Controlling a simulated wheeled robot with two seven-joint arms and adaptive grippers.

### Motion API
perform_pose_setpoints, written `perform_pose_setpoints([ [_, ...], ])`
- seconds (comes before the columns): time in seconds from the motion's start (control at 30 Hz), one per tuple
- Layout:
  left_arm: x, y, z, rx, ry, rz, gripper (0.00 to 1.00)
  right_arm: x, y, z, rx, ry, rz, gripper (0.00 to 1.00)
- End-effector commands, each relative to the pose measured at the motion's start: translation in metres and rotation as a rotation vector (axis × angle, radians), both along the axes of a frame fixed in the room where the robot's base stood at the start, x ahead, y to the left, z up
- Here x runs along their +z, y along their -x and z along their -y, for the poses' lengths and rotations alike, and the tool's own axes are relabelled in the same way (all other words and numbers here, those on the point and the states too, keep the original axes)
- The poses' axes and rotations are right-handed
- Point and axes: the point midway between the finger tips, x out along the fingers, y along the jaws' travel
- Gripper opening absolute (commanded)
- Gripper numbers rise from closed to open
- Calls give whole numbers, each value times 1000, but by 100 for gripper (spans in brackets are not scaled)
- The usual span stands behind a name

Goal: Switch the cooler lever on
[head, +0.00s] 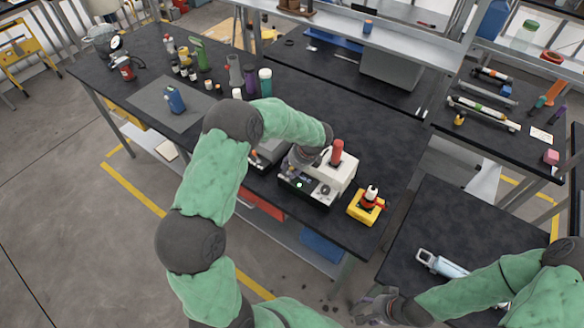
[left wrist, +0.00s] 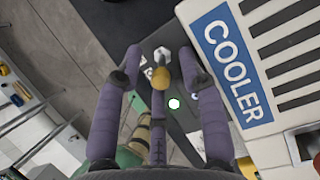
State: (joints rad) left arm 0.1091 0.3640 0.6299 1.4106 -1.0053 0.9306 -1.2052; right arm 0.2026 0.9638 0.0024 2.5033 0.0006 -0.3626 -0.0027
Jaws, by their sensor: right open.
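The cooler (head: 341,170) is a white box with a vented top, at the right end of the long black bench. Its blue COOLER label (left wrist: 230,65) fills the right of the left wrist view. A small lever with a brass-coloured knob (left wrist: 160,77) and a metal base shows beside the label; its on or off position is unclear. My left gripper (left wrist: 160,58) is open above the cooler's dark panel, with its fingers on both sides of the knob. Whether they touch it is unclear. In the head view my arm partly hides this gripper. My right gripper (head: 376,306) is open, low and away from the cooler.
A red cylinder (head: 337,152) stands up at the cooler. A pale lit spot (left wrist: 174,103) shows on its panel. A yellow box with a red and black top (head: 367,206) sits close by on the right. Bottles (head: 265,81) stand farther back. A second black table (head: 470,221) is at right.

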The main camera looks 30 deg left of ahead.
Motion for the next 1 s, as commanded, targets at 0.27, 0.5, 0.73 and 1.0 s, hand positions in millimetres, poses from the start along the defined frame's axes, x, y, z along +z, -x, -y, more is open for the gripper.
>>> perform_pose_setpoints([
  [0.27,0,0,0,0,0,0,0,0,0,0,0,0,0,54],
  [0.5,-4,0,4,-3,-57,4,0,-11,0,0,0,0,0,54],
  [0.73,-4,0,8,-1,-169,14,0,-24,0,0,0,0,0,54],
  [1.0,-2,0,7,0,-179,17,0,-23,0,0,0,0,0,54],
])
